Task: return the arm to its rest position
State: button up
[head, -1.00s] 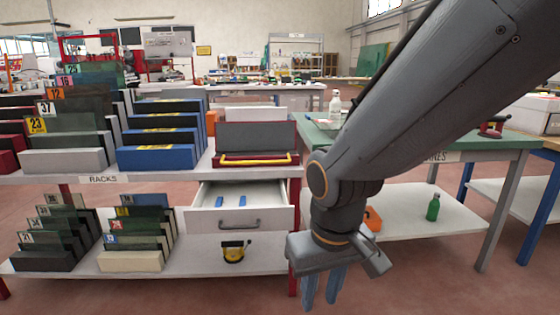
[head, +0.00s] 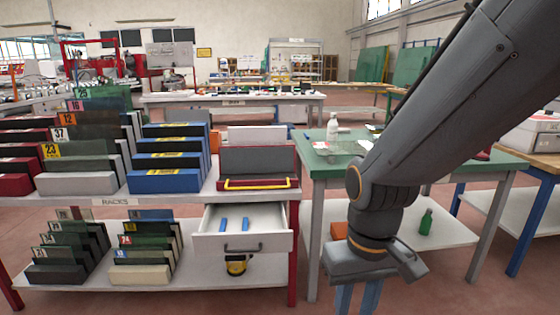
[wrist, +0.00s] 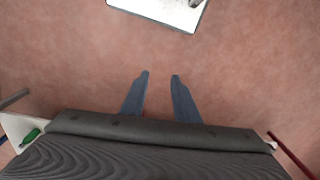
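My gripper (wrist: 160,85) points down at the reddish floor in the wrist view. Its two blue fingers are apart, with only floor between them. In the head view my gripper (head: 357,300) hangs at the bottom, right of the open drawer and in front of the green-topped table. Its fingertips are cut off by the lower picture edge there. My arm comes down from the upper right and bends at a joint above the gripper. It holds nothing that I can see.
An open drawer (head: 243,243) with two blue items juts from the rack bench on the left. Racks of numbered slabs (head: 85,170) fill that bench. The green-topped table (head: 318,160) carries a white bottle (head: 332,128); a green bottle (head: 426,222) stands on its lower shelf. Open floor lies in front.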

jog(key=s+d+r+m+p, duration=0.1)
jog(key=d+r+m+p, duration=0.1)
jog(key=d+r+p, duration=0.4)
jog(key=shift+d+r+p, duration=0.2)
jog(key=shift+r+p, duration=0.35)
jog(key=shift+p, duration=1.05)
